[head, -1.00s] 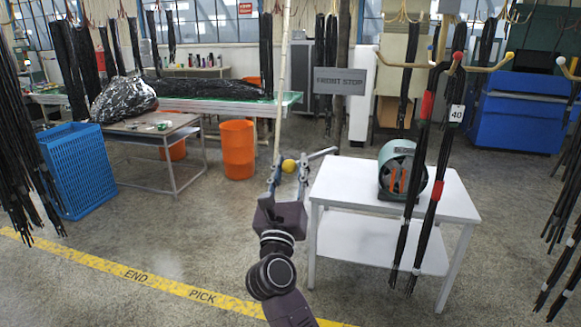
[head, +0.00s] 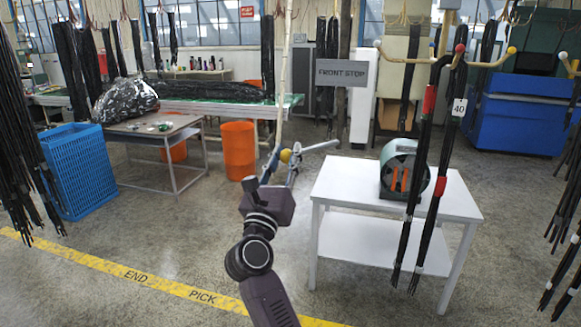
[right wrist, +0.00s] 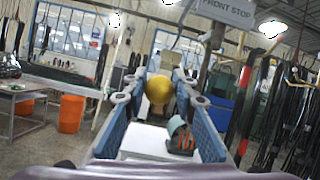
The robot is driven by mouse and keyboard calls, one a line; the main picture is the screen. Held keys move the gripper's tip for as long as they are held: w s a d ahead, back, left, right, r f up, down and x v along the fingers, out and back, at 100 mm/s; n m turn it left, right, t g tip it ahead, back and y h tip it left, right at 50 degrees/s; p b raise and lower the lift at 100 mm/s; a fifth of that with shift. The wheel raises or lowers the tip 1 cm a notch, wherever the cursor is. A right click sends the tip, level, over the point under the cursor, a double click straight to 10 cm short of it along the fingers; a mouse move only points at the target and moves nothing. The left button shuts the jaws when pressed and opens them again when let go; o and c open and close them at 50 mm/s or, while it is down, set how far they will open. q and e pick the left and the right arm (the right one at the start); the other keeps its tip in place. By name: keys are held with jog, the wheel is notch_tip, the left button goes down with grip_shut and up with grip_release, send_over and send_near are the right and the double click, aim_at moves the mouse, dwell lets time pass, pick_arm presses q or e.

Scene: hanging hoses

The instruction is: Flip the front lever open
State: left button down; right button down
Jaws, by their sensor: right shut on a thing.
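A yellow ball knob (head: 285,156) sits at the lower end of a pale thin rod (head: 286,70) that comes down from above the head view. My right gripper (head: 286,160) is shut on this knob, with a finger on each side. In the right wrist view the yellow knob (right wrist: 159,89) lies between the two blue fingers. A grey sign reading "FRONT STOP" (head: 341,73) hangs to the right of the rod. My left gripper is not in view.
A white table (head: 335,190) with a green round device (head: 400,158) stands right of my gripper. Black hoses with red bands (head: 428,110) hang in front of it. An orange bin (head: 238,150) and a blue crate (head: 82,172) stand left. Open floor lies between.

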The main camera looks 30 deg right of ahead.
jog(key=shift+w+f+b, duration=0.2)
jog(key=shift+w, duration=0.4)
jog(key=shift+w+f+b, duration=0.15)
jog(key=shift+w+b, duration=0.05)
jog(key=shift+w, duration=0.4)
jog(key=c, duration=2)
grip_release()
jog(key=o, duration=0.4)
jog(key=shift+w+f, duration=0.15)
jog(key=shift+w, duration=0.05)
jog(key=shift+s+d, duration=0.1)
jog(key=shift+d, duration=0.05)
jog(key=shift+r, duration=0.2)
notch_tip(320, 180, up, 10)
